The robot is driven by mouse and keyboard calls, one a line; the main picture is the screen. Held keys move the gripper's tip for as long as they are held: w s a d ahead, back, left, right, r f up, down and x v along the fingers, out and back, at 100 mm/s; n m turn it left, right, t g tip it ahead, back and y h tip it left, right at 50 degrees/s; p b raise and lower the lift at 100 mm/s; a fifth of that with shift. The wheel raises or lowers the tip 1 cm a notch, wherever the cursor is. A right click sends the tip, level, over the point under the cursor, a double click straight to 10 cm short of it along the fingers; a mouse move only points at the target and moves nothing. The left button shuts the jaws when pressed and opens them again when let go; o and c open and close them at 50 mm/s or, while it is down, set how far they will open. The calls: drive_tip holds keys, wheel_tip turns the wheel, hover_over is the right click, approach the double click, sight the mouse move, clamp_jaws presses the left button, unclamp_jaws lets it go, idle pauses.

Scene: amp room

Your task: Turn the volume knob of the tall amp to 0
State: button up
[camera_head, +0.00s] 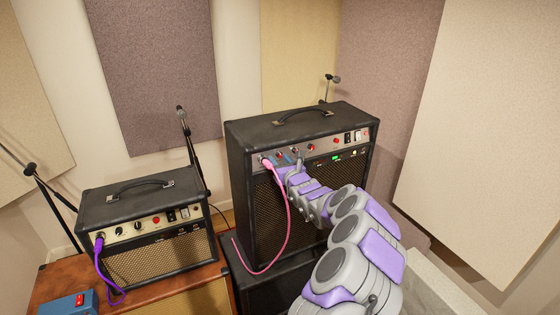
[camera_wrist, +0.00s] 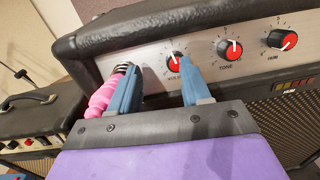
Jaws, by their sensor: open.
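The tall amp (camera_head: 250,210) is black and stands at centre in the head view. In the wrist view its silver panel carries the volume knob (camera_wrist: 176,64), red-capped with a black skirt. Its white pointer seems to point roughly up; the lower part of its label and scale is partly hidden. My gripper (camera_wrist: 158,66) is open, with two blue fingers reaching toward the panel. I cannot tell whether either touches. In the head view my gripper (camera_head: 288,160) is at the panel's left part.
A pink plug (camera_wrist: 102,97) with its cable sits just left of my left finger. The tone knob (camera_wrist: 230,49) and another red knob (camera_wrist: 282,40) are to the right. A smaller amp (camera_head: 150,230) with a purple cable (camera_head: 101,262) stands left. Microphone stands are behind.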

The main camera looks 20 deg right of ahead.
drive_tip(key=shift+w+a, duration=0.1)
drive_tip(key=shift+w, duration=0.1)
drive_tip(key=shift+d+r, duration=0.15)
drive_tip(key=shift+d, duration=0.4)
drive_tip(key=shift+d+r, duration=0.15)
drive_tip(key=shift+d, duration=0.4)
drive_tip(key=shift+w+d+f, duration=0.65)
drive_tip(key=shift+w+f, duration=0.1)
drive_tip(key=shift+s+r, duration=0.1)
drive_tip(key=shift+s+a+r, duration=0.1)
drive_tip(key=shift+a+r, duration=0.15)
drive_tip(key=shift+a, duration=0.7)
drive_tip(key=c, duration=0.4)
drive_tip(key=shift+f, duration=0.1)
drive_tip(key=c, duration=0.3)
drive_tip(key=shift+d, duration=0.45)
clamp_jaws()
drive_tip(key=shift+a, duration=0.2)
